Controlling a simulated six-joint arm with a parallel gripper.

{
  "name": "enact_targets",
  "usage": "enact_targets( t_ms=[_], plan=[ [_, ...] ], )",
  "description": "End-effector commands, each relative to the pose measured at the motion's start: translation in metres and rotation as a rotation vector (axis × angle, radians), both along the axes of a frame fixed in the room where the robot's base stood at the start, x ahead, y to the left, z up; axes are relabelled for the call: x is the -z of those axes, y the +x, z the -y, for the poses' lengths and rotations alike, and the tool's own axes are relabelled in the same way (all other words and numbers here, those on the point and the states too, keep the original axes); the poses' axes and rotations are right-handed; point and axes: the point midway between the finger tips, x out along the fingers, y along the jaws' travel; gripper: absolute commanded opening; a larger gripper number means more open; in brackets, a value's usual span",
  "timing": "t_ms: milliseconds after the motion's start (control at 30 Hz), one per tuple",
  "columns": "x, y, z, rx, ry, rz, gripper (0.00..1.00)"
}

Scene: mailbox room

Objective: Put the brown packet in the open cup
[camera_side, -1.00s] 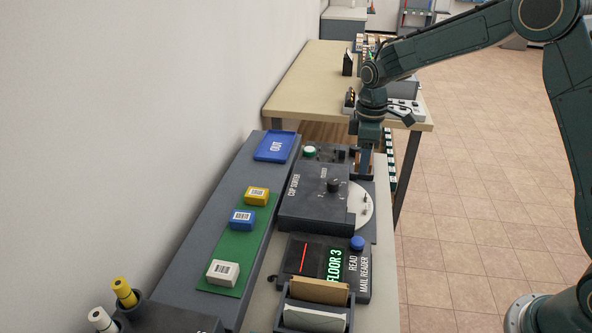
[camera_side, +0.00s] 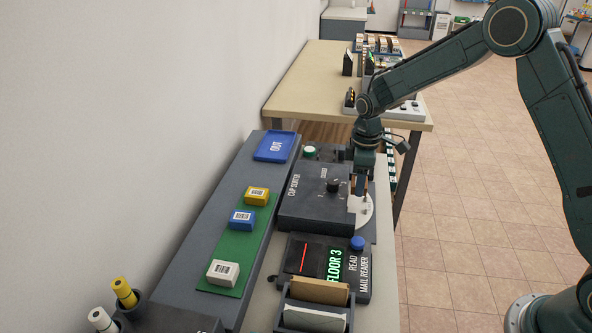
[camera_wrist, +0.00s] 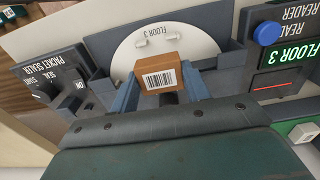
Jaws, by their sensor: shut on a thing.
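The brown packet (camera_wrist: 158,80), a small box with a white barcode label, is between the two fingers of my gripper (camera_wrist: 160,92) in the wrist view. My gripper (camera_side: 360,193) is shut on it over the right side of the grey cup sorter (camera_side: 312,203) in the side view. The sorter's white round plate (camera_side: 361,217) lies below and beside the fingers. In the wrist view the plate (camera_wrist: 188,50) is marked FLOOR 3 and bears small raised tabs. The open cup cannot be made out; the packet and fingers cover part of that area.
The mail reader (camera_side: 303,258) shows FLOOR 3 and has a blue button (camera_side: 357,243). Yellow (camera_side: 257,196), blue (camera_side: 242,220) and white (camera_side: 223,273) packets sit on a green mat (camera_side: 216,255). A blue OUT tray (camera_side: 275,146) is at the back.

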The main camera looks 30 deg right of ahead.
Motion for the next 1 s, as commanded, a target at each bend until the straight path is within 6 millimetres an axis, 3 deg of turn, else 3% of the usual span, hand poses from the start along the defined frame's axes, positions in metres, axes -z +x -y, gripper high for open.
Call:
enact_targets(
  t_ms=[400, 1000],
  plan=[
    [0.023, 0.0, 0.0, 0.0, 0.0, 0.0, 0.24],
    [0.024, 0.0, 0.0, 0.0, 0.0, 0.0, 0.24]
  ],
)
